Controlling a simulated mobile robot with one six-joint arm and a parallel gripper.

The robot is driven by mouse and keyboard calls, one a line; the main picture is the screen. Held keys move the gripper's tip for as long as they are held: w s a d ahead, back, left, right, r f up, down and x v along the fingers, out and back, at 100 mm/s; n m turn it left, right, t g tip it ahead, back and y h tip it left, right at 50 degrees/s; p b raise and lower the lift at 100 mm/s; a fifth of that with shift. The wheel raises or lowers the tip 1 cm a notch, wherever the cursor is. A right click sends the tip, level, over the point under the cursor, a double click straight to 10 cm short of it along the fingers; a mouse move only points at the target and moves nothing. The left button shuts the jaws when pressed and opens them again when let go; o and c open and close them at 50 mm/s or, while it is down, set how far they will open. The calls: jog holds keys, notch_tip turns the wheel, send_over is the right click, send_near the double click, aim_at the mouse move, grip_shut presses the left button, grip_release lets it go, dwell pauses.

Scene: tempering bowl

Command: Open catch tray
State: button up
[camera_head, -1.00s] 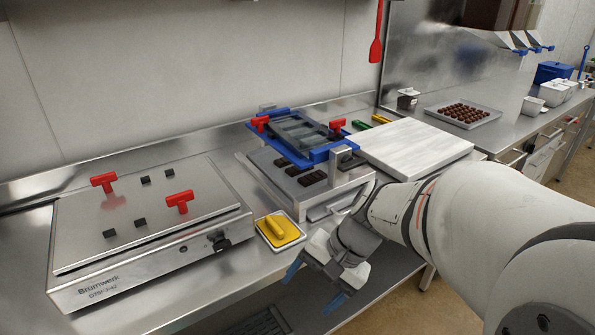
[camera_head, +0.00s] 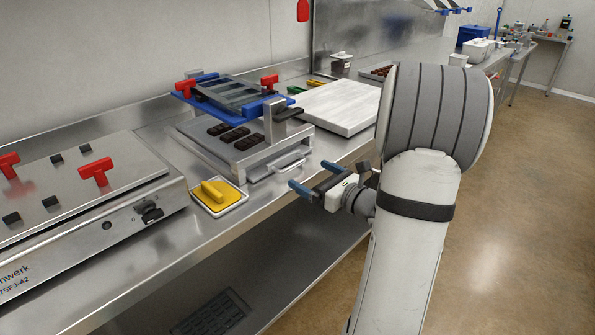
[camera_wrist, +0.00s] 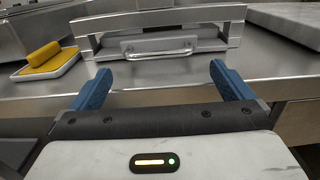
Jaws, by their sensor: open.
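The catch tray (camera_head: 277,166) is a metal drawer with a bar handle, seated low in the front of a metal stand (camera_head: 248,149). In the wrist view, the tray front (camera_wrist: 202,46) and its handle (camera_wrist: 161,49) are straight ahead, level and centred between the fingers. The tray looks pushed in. My gripper (camera_head: 297,176) has blue fingertips and is open and empty in front of the bench edge, apart from the handle. In the wrist view my gripper (camera_wrist: 160,85) has its fingers spread wide, with the handle beyond them.
A blue mould frame (camera_head: 236,95) with red clamps sits on top of the stand, above dark chocolate pieces (camera_head: 228,133). A yellow sponge (camera_head: 219,192) lies in a small dish left of the stand. A white board (camera_head: 338,106) lies to the right. The floor is clear.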

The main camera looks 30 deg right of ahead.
aim_at(299, 174)
jog(key=x, duration=0.5)
jog(key=shift+w+a, duration=0.15)
